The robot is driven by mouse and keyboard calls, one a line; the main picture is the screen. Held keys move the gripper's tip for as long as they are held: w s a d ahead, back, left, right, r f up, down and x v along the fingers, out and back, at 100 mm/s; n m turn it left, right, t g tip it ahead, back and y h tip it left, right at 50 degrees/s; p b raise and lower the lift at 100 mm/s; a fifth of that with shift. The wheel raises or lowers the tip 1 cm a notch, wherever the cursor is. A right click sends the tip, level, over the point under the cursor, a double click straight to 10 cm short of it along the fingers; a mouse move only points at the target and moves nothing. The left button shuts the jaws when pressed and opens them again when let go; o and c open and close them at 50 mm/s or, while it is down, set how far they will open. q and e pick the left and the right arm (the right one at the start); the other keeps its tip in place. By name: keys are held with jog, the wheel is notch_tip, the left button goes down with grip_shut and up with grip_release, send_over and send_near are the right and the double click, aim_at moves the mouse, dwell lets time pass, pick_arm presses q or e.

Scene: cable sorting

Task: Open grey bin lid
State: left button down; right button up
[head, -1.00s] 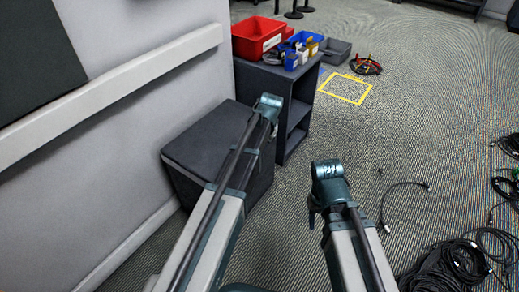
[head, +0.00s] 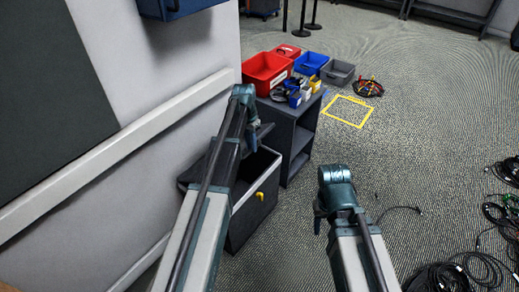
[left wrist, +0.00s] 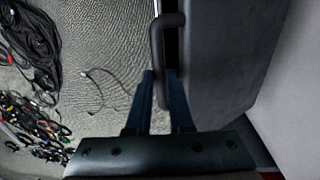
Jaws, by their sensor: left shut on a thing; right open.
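The grey bin (head: 245,222) stands by the wall, left of centre in the head view. Its lid is raised and its dark opening shows at the top; my left arm hides much of the lid. My left gripper (head: 252,143) is above the bin's far side. In the left wrist view, my left gripper (left wrist: 161,88) is shut on the dark bar handle (left wrist: 158,55) beside the broad grey lid panel (left wrist: 222,65). My right gripper (head: 318,218) is open and empty, right of the bin and apart from it.
A dark shelf unit (head: 300,135) stands just behind the bin, with a red bin (head: 266,71) on it. A yellow floor square (head: 347,111) lies to its right. Black cables (head: 440,277) cover the floor at right. Carpet between is mostly clear.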

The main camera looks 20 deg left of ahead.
pick_arm(q)
jog(key=w+a+r+p, duration=0.3)
jog(key=a+r+p, duration=0.1)
jog(key=a, duration=0.6)
jog(key=w+a+r+p, duration=0.4)
jog(key=a+r+p, duration=0.1)
jog(key=a, duration=0.5)
jog(key=shift+a+r, duration=0.15)
jog(key=shift+r, duration=0.65)
jog(key=c, duration=0.8)
grip_release()
jog(key=shift+w, duration=0.1)
jog(key=shift+r+p, duration=0.15)
jog(key=shift+p, duration=0.15)
